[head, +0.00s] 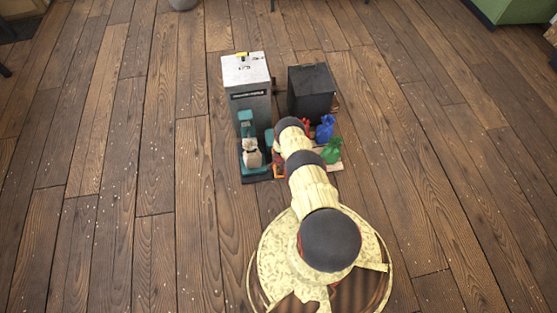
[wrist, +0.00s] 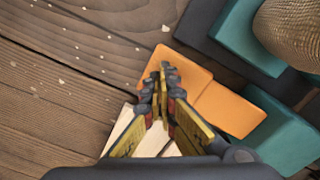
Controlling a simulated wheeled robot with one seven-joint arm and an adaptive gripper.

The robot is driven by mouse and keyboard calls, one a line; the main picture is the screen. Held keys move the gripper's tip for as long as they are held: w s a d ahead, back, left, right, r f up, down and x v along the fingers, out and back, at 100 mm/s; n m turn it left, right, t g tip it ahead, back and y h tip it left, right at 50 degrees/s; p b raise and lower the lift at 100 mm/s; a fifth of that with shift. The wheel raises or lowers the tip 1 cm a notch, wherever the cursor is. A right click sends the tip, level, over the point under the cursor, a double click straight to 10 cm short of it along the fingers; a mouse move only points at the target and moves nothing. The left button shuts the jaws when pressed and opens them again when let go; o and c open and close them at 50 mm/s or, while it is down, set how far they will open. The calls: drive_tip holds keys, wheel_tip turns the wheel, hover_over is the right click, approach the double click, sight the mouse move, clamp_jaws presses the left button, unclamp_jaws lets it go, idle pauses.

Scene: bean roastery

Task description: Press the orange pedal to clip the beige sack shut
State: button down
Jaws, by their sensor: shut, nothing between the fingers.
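The orange pedal (wrist: 222,108) lies low beside teal machine parts in the wrist view, with a fold or step between its two plates. My gripper (wrist: 163,70) is shut and empty, its fingertips over the pedal's left part; I cannot tell whether they touch it. The beige sack (head: 252,154) stands upright on the dark base of the teal clipping machine (head: 246,122) in the head view. Its woven side (wrist: 290,30) shows at the top right of the wrist view. In the head view my arm hides the gripper and most of the pedal.
A grey cabinet (head: 246,88) and a black box (head: 311,92) stand behind the machine. A blue sack (head: 325,128) and a green sack (head: 331,150) sit on a pale board to the right. The plank floor (head: 130,200) is clear on the left.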

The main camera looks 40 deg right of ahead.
drive_tip(key=shift+s, duration=0.1)
wheel_tip(320, 180, up, 9)
drive_tip(key=p, duration=0.6)
idle(0.9)
